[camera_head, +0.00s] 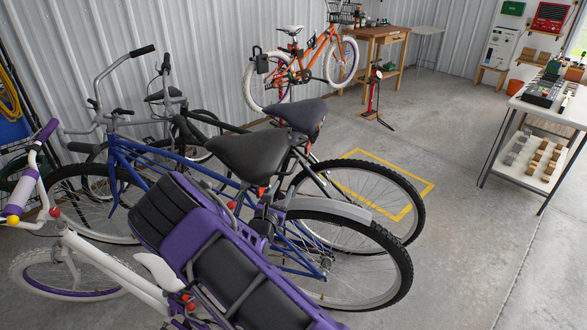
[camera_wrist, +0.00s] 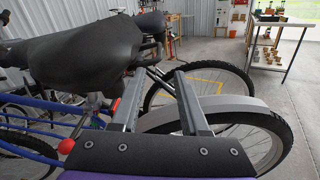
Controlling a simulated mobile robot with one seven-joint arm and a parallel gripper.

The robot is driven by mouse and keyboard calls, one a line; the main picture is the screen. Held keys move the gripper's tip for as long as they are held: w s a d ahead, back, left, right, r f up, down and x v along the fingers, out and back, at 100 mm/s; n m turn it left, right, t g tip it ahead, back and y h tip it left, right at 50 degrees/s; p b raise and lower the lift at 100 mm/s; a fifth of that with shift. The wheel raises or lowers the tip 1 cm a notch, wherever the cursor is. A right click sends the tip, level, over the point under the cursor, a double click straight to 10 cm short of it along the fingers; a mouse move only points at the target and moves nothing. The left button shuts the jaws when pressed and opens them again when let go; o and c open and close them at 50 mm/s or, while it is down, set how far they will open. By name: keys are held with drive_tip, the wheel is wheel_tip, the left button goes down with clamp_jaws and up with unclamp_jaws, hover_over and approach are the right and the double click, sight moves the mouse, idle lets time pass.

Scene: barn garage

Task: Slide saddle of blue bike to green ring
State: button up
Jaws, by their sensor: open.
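The blue bike (camera_head: 135,160) stands in the row, its blue frame also at the left of the wrist view (camera_wrist: 35,127). Its wide black saddle (camera_head: 250,156) is large at the upper left of the wrist view (camera_wrist: 85,48). Red parts show below this saddle. My gripper (camera_wrist: 157,85) is open, its two grey fingers apart with nothing between them. It is just right of the saddle, above the rear wheel with its pale fender (camera_wrist: 225,102). In the head view my purple and black arm hides part of the bike. I cannot make out a green ring.
A second bike's dark saddle (camera_head: 292,113) and rear wheel are close behind. A white bike (camera_head: 95,255) with purple grips stands at the front left. An orange bike (camera_head: 300,65), a workbench (camera_head: 385,32) and a white table (camera_head: 545,112) are farther off. Floor to the right is clear.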

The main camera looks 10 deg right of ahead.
sight(294, 166)
drive_tip(key=x, duration=1.2)
clamp_jaws()
idle(1.1)
